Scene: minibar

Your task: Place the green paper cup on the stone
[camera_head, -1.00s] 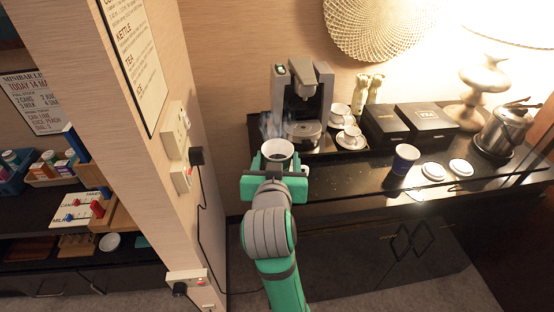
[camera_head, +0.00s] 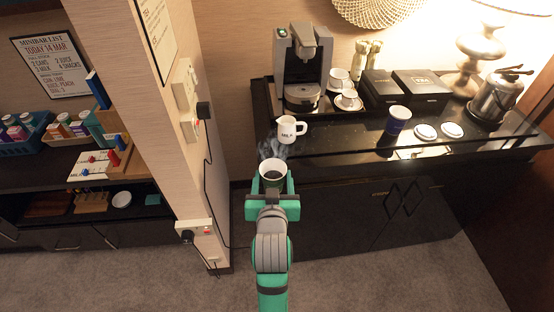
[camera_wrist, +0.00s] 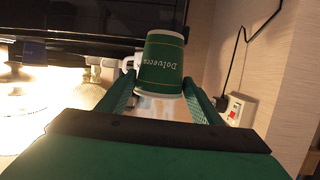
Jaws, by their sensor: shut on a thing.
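My gripper (camera_head: 272,190) is shut on the green paper cup (camera_head: 273,182), which is upright and has a dark steaming drink inside. The cup is held in front of the counter's near edge, below the white jug in the head view. In the wrist view the cup (camera_wrist: 162,62) sits between both green fingers, with its printed name upside down in that view.
The black counter (camera_head: 340,150) holds a white jug (camera_head: 290,129), a coffee machine (camera_head: 303,70), a blue cup (camera_head: 397,120), two white discs (camera_head: 425,131) and a kettle (camera_head: 495,98). A wall end (camera_head: 150,130) with sockets stands left. Shelves (camera_head: 60,160) hold small items beyond it. Carpet (camera_head: 400,270) is clear.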

